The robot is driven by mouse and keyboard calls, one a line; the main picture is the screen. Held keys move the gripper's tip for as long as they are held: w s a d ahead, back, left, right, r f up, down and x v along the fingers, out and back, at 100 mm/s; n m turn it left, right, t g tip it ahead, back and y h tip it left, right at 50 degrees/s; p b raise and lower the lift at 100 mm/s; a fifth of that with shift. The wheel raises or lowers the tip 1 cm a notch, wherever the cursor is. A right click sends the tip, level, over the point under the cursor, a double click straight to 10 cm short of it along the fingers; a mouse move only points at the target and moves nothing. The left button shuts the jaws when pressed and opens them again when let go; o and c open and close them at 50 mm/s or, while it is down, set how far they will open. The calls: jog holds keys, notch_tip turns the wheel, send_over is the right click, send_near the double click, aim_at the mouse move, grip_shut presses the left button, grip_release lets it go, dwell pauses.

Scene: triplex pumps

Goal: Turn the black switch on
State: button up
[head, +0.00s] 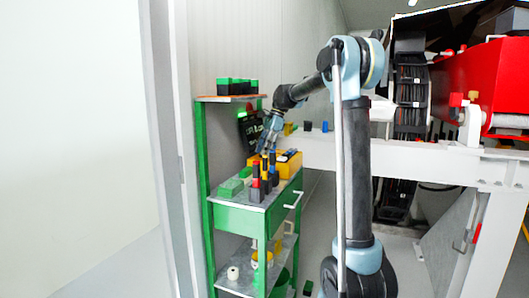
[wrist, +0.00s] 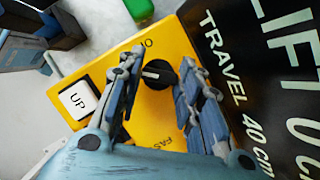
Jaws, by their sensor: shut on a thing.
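The black switch (wrist: 158,75) is a round knob with a white mark, set on a yellow control box (wrist: 100,70). In the wrist view it sits between the two fingers of my gripper (wrist: 160,64), which is shut on it. In the head view my gripper (head: 266,146) reaches down to the yellow box (head: 291,165) on the green cart. The switch is too small to make out there. Lettering near the switch is partly covered by the fingers.
A black LIFT sign (wrist: 270,65) stands close on the right. On the green cart (head: 238,217) are upright tool handles (head: 256,188) and green boxes (head: 231,188). A white beam (head: 410,159) runs right of it.

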jog(key=shift+w+n+g+h, duration=0.2)
jog(key=shift+n+g+h, duration=0.1)
jog(key=shift+n, duration=0.8)
jog(key=o, duration=1.1)
jog(key=shift+c, duration=0.2)
jog(key=shift+r, duration=0.1)
jog(key=v, duration=0.7)
jog(key=shift+w+r, duration=0.15)
jog(key=shift+r, duration=0.15)
jog(key=shift+d, duration=0.15)
